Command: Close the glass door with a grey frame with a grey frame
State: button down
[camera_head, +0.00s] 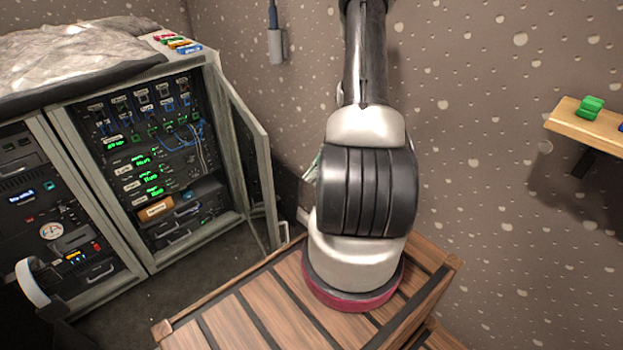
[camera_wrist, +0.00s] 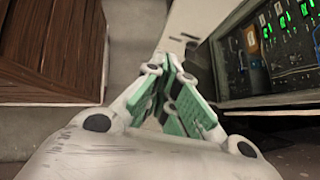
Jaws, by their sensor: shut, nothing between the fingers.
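The glass door with a grey frame (camera_head: 250,150) stands open at the right side of the grey rack cabinet (camera_head: 60,145). It is swung outward from the bay with the lit green displays. My gripper shows in the wrist view (camera_wrist: 172,68), with its green-padded fingers together and nothing between them. In the head view my arm hides nearly all of it; only a small pale-green bit shows right of the door. A pale panel (camera_wrist: 188,25) lies beyond the fingertips in the wrist view; I cannot tell whether it is the door frame or whether they touch.
A slatted wooden crate (camera_head: 235,320) stands in front, below my arm, and also at the left of the wrist view (camera_wrist: 50,50). A patterned wall is behind. A wooden shelf (camera_head: 570,122) is at the right. Dark floor shows between cabinet and crate.

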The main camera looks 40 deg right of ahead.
jog(key=w+a+f, duration=0.2)
jog(key=a+f, duration=0.3)
jog(key=a, duration=0.3)
jog(key=shift+a, duration=0.4)
